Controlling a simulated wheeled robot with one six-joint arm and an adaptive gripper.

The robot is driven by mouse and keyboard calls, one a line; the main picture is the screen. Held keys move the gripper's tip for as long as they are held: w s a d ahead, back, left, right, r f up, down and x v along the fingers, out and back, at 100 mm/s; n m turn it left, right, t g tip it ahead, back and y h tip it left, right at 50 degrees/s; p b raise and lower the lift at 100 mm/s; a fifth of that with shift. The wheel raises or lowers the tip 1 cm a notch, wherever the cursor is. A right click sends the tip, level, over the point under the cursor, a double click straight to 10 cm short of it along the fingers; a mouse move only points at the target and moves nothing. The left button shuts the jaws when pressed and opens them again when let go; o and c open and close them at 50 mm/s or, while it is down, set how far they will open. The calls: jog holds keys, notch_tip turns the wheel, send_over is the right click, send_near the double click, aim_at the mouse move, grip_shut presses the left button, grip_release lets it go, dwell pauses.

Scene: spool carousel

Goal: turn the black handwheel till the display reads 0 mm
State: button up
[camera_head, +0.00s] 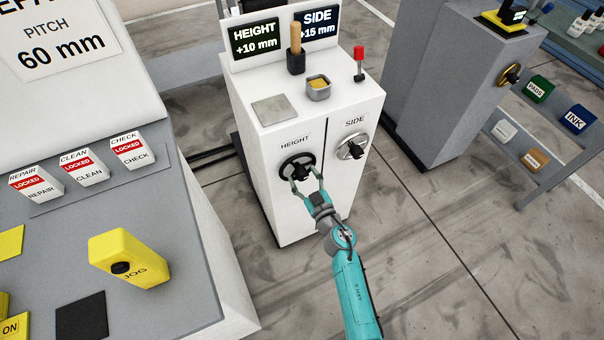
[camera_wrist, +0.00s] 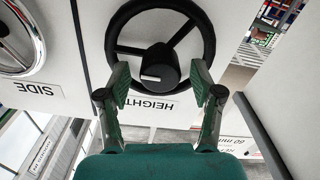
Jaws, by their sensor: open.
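The black handwheel (camera_head: 299,167) is on the front of the white cabinet under the label HEIGHT. It fills the top middle of the wrist view (camera_wrist: 160,18), with its central knob (camera_wrist: 157,70) showing a white mark. The HEIGHT display (camera_head: 256,39) reads +10 mm. My gripper (camera_head: 308,186) is open in front of the handwheel. In the wrist view its two fingers (camera_wrist: 161,85) stand either side of the central knob, apart from it as far as I can see. Whether the fingertips touch the rim I cannot tell.
A silver handwheel (camera_head: 352,148) labelled SIDE is to the right; its display (camera_head: 320,23) reads +15 mm. On the cabinet top are a wooden-handled tool (camera_head: 295,42), a small metal cup (camera_head: 318,88) and a red-topped lever (camera_head: 359,62). A grey console (camera_head: 190,245) stands left.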

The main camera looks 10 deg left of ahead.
jog(key=shift+x, duration=0.8)
jog(key=shift+c, duration=0.3)
jog(key=c, duration=1.1)
